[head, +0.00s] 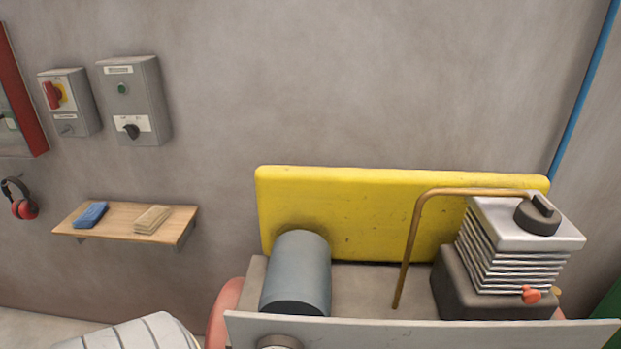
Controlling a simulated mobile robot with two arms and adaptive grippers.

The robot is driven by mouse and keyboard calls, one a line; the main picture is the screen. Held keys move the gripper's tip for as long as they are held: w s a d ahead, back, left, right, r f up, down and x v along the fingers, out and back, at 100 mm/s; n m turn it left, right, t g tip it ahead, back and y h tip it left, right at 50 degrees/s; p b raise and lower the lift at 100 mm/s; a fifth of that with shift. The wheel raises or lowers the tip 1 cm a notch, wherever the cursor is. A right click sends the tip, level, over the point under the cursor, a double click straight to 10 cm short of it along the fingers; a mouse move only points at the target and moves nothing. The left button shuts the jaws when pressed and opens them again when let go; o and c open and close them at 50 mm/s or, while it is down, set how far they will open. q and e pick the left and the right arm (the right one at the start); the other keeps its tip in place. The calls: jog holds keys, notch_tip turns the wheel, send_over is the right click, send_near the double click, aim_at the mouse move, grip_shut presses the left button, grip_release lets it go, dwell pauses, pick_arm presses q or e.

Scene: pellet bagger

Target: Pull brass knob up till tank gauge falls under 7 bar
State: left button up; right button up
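A compressor stands against the wall at the lower right, with a grey motor (297,272), a finned cylinder head (512,250) and a bent brass-coloured pipe (413,235). Parts of a red tank (223,312) show at the lower left of the machine; the rest is cut off or hidden behind a pale front panel (400,334). A round grey part (280,342) shows at the bottom edge; I cannot tell whether it is the gauge. Neither of my grippers is in view.
A yellow guard (350,205) stands behind the machine. A wooden shelf (112,211) holds a blue cloth (90,214) and a tan pad (152,219). Two grey switch boxes (134,100) (69,103) and red ear defenders (22,205) hang on the wall. A blue pipe (585,90) runs at right.

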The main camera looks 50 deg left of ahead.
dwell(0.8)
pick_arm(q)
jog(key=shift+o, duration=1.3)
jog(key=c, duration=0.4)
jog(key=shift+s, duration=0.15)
